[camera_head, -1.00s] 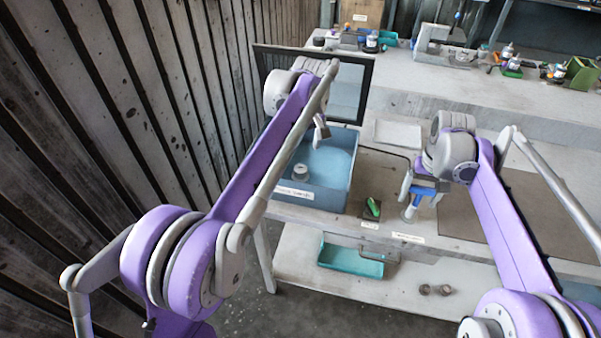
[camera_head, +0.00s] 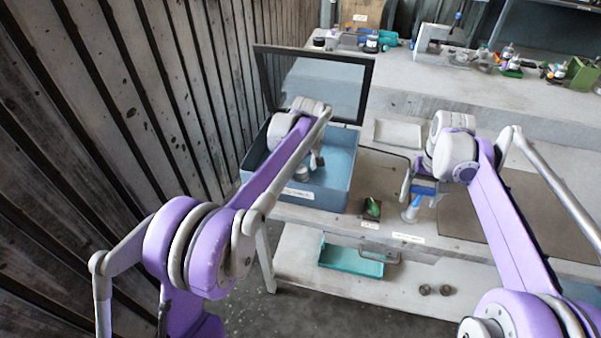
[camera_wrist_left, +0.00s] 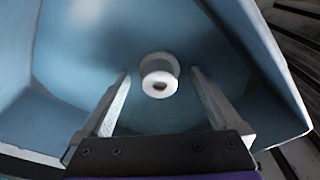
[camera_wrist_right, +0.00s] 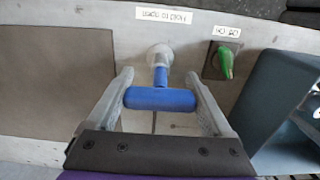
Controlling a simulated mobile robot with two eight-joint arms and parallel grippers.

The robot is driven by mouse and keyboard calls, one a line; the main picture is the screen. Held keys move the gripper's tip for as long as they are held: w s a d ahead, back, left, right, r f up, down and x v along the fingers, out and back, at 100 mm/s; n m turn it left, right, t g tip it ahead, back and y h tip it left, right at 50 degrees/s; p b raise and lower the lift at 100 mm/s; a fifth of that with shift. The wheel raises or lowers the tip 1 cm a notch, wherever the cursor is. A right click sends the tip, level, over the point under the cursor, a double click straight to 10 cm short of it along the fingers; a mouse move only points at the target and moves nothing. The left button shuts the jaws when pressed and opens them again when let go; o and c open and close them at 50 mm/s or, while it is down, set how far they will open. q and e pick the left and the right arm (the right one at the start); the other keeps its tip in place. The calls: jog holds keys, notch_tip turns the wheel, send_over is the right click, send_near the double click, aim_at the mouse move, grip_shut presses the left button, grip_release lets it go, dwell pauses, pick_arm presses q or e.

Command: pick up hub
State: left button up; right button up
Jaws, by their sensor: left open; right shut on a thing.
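The hub (camera_wrist_left: 159,76) is a small white cylinder with a hole in its end, standing in the blue bin (camera_wrist_left: 250,22). In the head view the hub (camera_head: 302,173) is partly covered by my left gripper (camera_head: 316,162). My left gripper is open, reaching down into the bin. In the left wrist view its two fingers lie on either side of the hub, with gaps between. My right gripper (camera_wrist_right: 159,88) is shut on the blue T-shaped handle (camera_wrist_right: 160,99), whose stem runs to a pale round base.
The bin's dark-framed lid (camera_head: 318,85) stands open behind it. A green lever (camera_head: 373,208) sits on a dark plate right of the bin. A pale tray (camera_head: 398,134) lies behind. A teal tray (camera_head: 350,261) is on the lower shelf. Bin walls surround my left gripper.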

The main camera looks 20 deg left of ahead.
aim_at(300, 169)
pick_arm(q)
grip_shut()
dwell(0.3)
jog(key=shift+r, duration=0.1)
notch_tip(300, 169, up, 14)
jog(key=shift+f, duration=0.2)
dwell(0.4)
jog(key=shift+s, duration=0.1)
jog(key=s, duration=1.4)
